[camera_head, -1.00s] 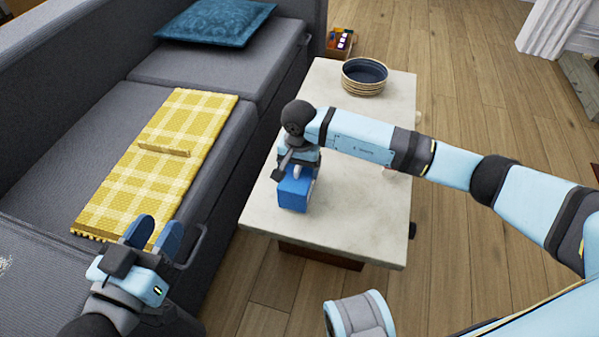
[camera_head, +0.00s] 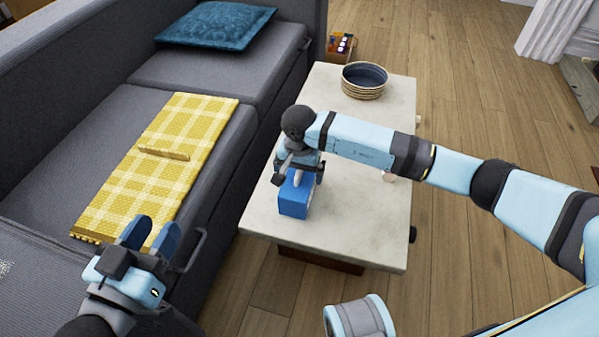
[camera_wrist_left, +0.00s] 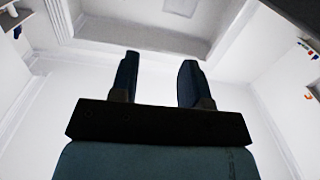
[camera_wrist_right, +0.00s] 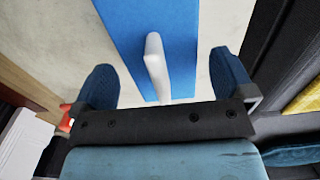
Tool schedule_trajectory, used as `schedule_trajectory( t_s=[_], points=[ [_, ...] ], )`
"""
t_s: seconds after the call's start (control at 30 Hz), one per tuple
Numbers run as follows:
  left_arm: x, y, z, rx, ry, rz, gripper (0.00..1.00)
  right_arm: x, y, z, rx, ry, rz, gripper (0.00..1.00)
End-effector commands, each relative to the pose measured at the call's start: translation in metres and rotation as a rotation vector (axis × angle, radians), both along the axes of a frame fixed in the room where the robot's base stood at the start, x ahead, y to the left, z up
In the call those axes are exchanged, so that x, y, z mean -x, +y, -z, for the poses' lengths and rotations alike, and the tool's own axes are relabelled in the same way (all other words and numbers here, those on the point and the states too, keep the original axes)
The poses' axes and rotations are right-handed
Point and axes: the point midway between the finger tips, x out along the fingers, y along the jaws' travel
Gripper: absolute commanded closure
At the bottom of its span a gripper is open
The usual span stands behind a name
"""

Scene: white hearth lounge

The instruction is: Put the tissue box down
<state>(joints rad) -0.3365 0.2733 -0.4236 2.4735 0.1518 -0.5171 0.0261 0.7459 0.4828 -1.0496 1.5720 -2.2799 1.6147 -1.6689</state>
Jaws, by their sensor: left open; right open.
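The tissue box (camera_head: 294,201) is blue and sits on the pale coffee table (camera_head: 370,225), near its left front part. In the right wrist view the box (camera_wrist_right: 120,20) shows a blue top with a white tissue (camera_wrist_right: 156,62) sticking out. My right gripper (camera_head: 297,172) is right over the box, its fingers (camera_wrist_right: 165,85) spread apart on either side of it, with gaps of table showing. The arm hides part of the box in the head view. My left gripper (camera_head: 150,235) is open and empty, raised in front of the sofa; its fingers also show in the left wrist view (camera_wrist_left: 157,80).
A stack of bowls (camera_head: 365,80) stands at the far end of the table. A small pinkish thing (camera_head: 389,176) lies partly behind my right arm. A grey sofa (camera_head: 90,120) with a yellow checked blanket (camera_head: 165,150) and a blue cushion (camera_head: 218,24) lines the left.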

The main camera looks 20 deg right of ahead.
Motion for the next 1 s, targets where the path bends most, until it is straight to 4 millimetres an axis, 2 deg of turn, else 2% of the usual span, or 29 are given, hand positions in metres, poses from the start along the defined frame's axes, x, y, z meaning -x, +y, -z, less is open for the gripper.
schedule_trajectory(
  t_s=[0.03,0.2,0.43,0.63,1.0],
  points=[
    [0.001,-0.001,-0.005,0.008,0.016,0.001,0.57,-0.001,0.000,-0.015,0.000,-0.004,0.000,0.00],
    [0.010,-0.005,-0.001,0.055,0.110,0.001,0.57,-0.001,-0.001,-0.054,0.001,-0.005,-0.001,0.00],
    [0.015,-0.008,-0.007,0.108,0.122,-0.017,0.57,0.000,0.000,-0.093,0.000,-0.002,-0.001,0.00],
    [0.013,-0.007,-0.016,0.123,0.090,-0.024,0.57,0.000,0.000,-0.106,0.000,0.000,0.000,0.00],
    [0.013,-0.007,-0.016,0.120,0.083,-0.021,0.57,0.000,0.000,-0.107,-0.001,-0.001,-0.001,0.00]
  ],
)
